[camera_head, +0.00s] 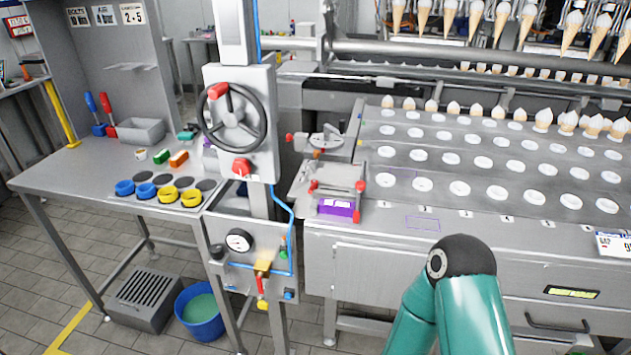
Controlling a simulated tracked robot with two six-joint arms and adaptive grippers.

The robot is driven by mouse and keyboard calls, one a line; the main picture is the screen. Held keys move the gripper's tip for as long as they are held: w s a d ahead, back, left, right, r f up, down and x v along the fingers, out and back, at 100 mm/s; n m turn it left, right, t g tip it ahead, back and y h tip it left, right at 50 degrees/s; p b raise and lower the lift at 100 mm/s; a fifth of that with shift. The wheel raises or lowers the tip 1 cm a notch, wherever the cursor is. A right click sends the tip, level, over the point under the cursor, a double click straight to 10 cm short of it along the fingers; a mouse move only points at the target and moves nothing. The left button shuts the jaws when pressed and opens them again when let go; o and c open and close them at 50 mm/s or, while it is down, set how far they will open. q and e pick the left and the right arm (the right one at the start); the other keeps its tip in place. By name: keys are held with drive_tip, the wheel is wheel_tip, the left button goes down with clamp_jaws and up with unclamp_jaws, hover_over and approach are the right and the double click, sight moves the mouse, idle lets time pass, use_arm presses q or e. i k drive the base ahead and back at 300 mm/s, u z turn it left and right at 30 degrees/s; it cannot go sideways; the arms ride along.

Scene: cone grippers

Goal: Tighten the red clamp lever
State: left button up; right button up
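A grey column unit carries a black handwheel (233,118) with a red grip (218,90) at its upper left. Below the wheel, a red clamp-like knob (241,167) sits on the front of the unit; it looks like the red clamp lever, but other red handles are nearby and its tightness cannot be told. A small fixture (330,178) to the right has several red knobs. Neither gripper is in view. A teal arm of mine with a dark joint rises at the lower right, apart from all of these.
A steel side table (100,165) at left holds blue and yellow rings and a grey bin (141,131). A gauge (239,240) and a yellow valve (263,267) with a red handle sit below the wheel. The cone machine (400,245) fills the right.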

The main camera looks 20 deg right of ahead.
sight(314, 183)
drive_tip(key=i, duration=0.85)
drive_tip(key=u, duration=0.05)
